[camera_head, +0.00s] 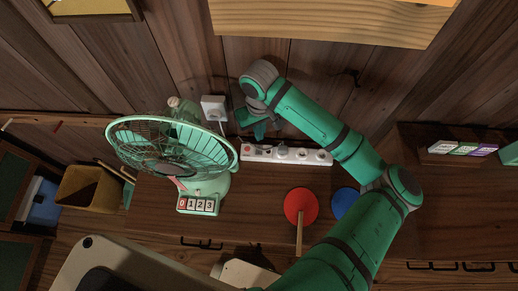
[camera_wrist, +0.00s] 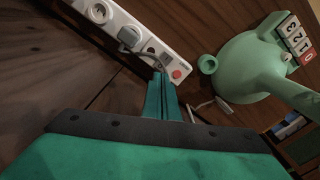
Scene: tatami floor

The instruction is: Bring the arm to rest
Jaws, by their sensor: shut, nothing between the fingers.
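My green arm reaches over the wooden cabinet top from the lower right in the head view. It bends at an elbow on the right and ends near the wall. My gripper (camera_head: 257,129) is just above the left end of a white power strip (camera_head: 287,155), and right of a green fan. In the wrist view my gripper (camera_wrist: 164,97) is shut and empty, its fingers pressed together. The strip (camera_wrist: 153,45) shows there beyond the fingertips, with a red button and a grey plug seated in it. I cannot tell whether the fingertips touch the strip.
The fan (camera_head: 205,186) with number buttons stands left of my gripper. A white wall box (camera_head: 214,108) is behind it. A red disc (camera_head: 301,204) on a stick and a blue disc (camera_head: 345,203) lie near my arm. A wooden shelf (camera_head: 335,22) overhangs above.

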